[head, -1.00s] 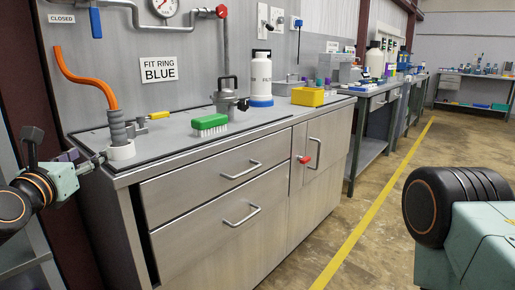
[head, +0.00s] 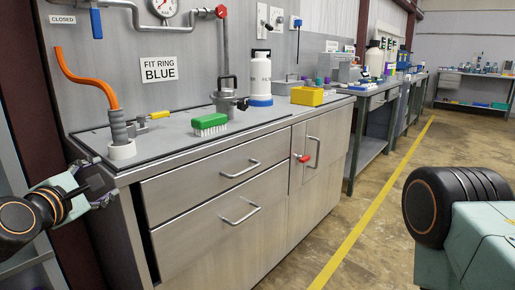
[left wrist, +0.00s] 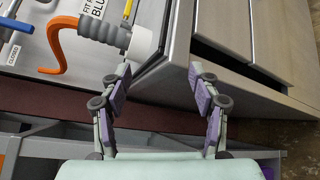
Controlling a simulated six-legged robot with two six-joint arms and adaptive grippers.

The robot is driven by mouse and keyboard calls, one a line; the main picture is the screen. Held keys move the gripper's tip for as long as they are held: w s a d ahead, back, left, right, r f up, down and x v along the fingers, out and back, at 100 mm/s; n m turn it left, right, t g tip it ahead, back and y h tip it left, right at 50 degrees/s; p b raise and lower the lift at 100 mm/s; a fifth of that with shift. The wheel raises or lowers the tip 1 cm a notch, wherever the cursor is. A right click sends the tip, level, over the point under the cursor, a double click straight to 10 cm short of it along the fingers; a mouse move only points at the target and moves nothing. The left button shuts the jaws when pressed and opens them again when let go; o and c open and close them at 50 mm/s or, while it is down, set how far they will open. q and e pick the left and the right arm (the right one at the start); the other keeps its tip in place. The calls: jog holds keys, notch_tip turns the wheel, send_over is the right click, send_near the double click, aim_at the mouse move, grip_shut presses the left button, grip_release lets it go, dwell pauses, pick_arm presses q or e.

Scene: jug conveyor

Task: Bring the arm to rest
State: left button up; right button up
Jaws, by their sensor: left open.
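My left gripper (head: 98,190) is at the left edge of the head view, beside the near left corner of the steel cabinet (head: 215,178) and below its top. In the left wrist view its two purple-padded fingers (left wrist: 163,98) stand apart with nothing between them. The orange hose with a grey grip and white base (head: 117,130) stands on the cabinet top, above and apart from the gripper. It also shows in the left wrist view (left wrist: 100,32). My right gripper is not in view.
A green brush (head: 210,122), a metal pot (head: 227,98), a white jug (head: 261,75) and a yellow bin (head: 307,96) stand on the cabinet top. A red-handled latch (head: 302,158) is on the cabinet front. The floor with a yellow line (head: 352,238) is clear.

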pick_arm(q)
jog(key=s+d+f+m+g+p, duration=0.1)
jog(key=s+d+f+m+g, duration=0.2)
jog(key=s+f+m, duration=0.4)
jog(key=s+d+f+m+g+p, duration=0.1)
jog(key=s+d+f+m+g, duration=0.2)
jog(key=f, duration=0.5)
jog(key=s+d+f+m+g+p, duration=0.1)
jog(key=s+d+f+m+g, duration=0.1)
jog(key=s+f+m, duration=0.4)
jog(key=s+f+m+g, duration=0.2)
jog(key=s+f, duration=0.2)
jog(key=s, duration=0.3)
jog(key=s+d+f+m+g+p, duration=0.1)
jog(key=s+f+m+g, duration=0.1)
jog(key=s+f, duration=0.3)
jog(key=s+d+f+m+g+p, duration=0.1)
jog(key=s+f+g, duration=0.3)
jog(key=s, duration=0.7)
jog(key=shift+d+f+m, duration=0.25)
jog(key=shift+f+m, duration=0.05)
jog(key=shift+m, duration=0.5)
jog(key=shift+w, duration=0.1)
